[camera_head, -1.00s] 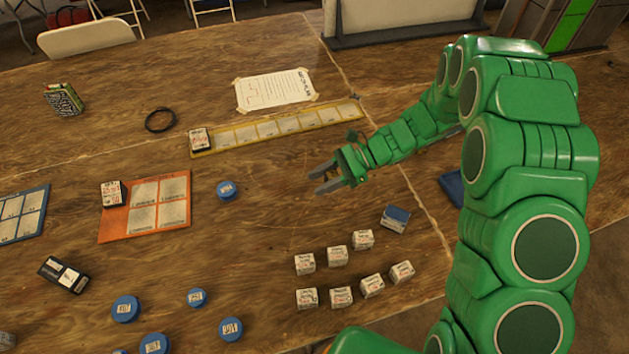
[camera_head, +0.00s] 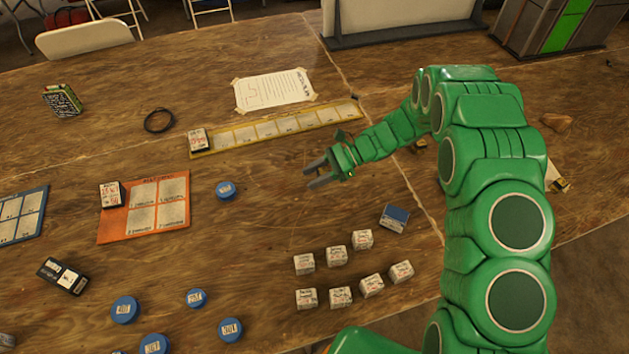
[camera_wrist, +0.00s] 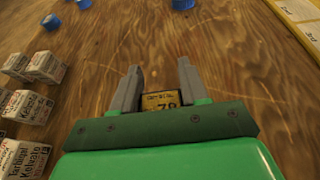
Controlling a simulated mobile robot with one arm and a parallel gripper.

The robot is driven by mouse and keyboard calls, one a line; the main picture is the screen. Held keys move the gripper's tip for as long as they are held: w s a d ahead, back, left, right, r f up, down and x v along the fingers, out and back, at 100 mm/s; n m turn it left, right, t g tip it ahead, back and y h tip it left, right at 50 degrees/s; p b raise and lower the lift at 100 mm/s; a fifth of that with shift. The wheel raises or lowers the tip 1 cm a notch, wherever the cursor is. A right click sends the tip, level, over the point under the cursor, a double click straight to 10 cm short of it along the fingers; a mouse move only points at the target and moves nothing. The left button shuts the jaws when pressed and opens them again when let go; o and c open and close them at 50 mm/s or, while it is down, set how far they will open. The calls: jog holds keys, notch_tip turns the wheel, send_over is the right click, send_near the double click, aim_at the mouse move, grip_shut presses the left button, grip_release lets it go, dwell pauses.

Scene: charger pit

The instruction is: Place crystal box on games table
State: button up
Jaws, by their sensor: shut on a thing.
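My gripper (camera_head: 319,175) is over the wooden table (camera_head: 270,210), right of the orange card. In the wrist view its two grey fingers (camera_wrist: 160,85) are on either side of a small dark box with a yellow label (camera_wrist: 160,100). Only the label end of that box shows; the rest is hidden. In the head view the held box cannot be made out. I cannot tell from its label whether it is the crystal box. I cannot tell which table is the games table.
Several white boxes (camera_head: 337,256) and a blue box (camera_head: 394,218) stand below the gripper. Blue round tins (camera_head: 226,190), an orange card (camera_head: 160,208) and a yellow strip (camera_head: 275,128) lie around it. Bare wood lies directly left of the gripper.

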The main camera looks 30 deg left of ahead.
jog(key=shift+w+a+f, duration=0.1)
jog(key=shift+f, duration=1.5)
jog(key=shift+f, duration=0.15)
jog(key=o, duration=1)
jog(key=shift+r, duration=0.2)
jog(key=v, duration=1)
jog(key=shift+w+d, duration=0.2)
jog(key=shift+w+d+r, duration=0.35)
jog(key=shift+w+d, duration=0.05)
jog(key=shift+d, duration=0.05)
